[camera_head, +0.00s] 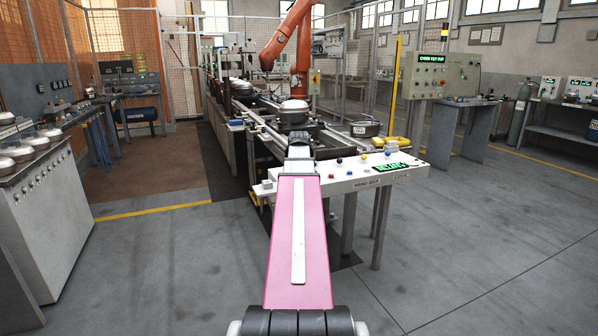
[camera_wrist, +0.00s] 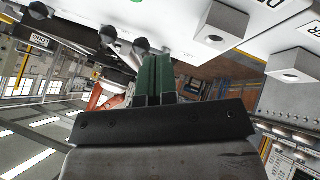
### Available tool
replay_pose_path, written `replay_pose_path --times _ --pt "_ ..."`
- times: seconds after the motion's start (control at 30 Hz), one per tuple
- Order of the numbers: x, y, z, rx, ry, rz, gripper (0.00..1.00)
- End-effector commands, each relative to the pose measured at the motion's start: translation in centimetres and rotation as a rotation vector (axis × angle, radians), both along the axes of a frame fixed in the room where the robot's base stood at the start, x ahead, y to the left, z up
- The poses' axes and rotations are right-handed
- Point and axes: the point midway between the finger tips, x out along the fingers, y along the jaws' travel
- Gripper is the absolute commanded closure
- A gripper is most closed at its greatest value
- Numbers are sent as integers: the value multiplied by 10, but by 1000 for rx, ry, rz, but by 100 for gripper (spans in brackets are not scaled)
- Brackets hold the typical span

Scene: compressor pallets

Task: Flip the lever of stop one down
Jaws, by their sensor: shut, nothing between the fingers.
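In the wrist view, my gripper (camera_wrist: 157,65) shows as two green fingers side by side, shut with nothing between them. Dark round knobs (camera_wrist: 108,34) on a white panel (camera_wrist: 170,15) lie just left of and above the fingertips. They look like lever ends; I cannot read which belongs to stop one, nor tell whether a finger touches one. In the head view, my pink arm reaches to the white control panel (camera_head: 345,184) at the end of the conveyor. The arm hides the fingers and part of that panel there.
Two grey blocks (camera_wrist: 222,27) (camera_wrist: 292,65) stick out near the fingers in the wrist view. In the head view, a compressor (camera_head: 293,111) sits on the conveyor, an orange robot arm (camera_head: 290,40) stands behind, and a control box (camera_head: 440,76) is at right. Floor at front right is clear.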

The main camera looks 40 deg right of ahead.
Motion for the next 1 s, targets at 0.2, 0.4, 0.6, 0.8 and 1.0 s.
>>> replay_pose_path --times 0.2,0.4,0.6,0.8,1.0 --pt "-17 5 20 0 0 0 100" --pt "-21 7 26 1 0 0 100" --pt "-21 7 26 1 0 0 100" --pt "-21 7 26 1 0 0 100" --pt "-21 7 26 1 0 0 100"
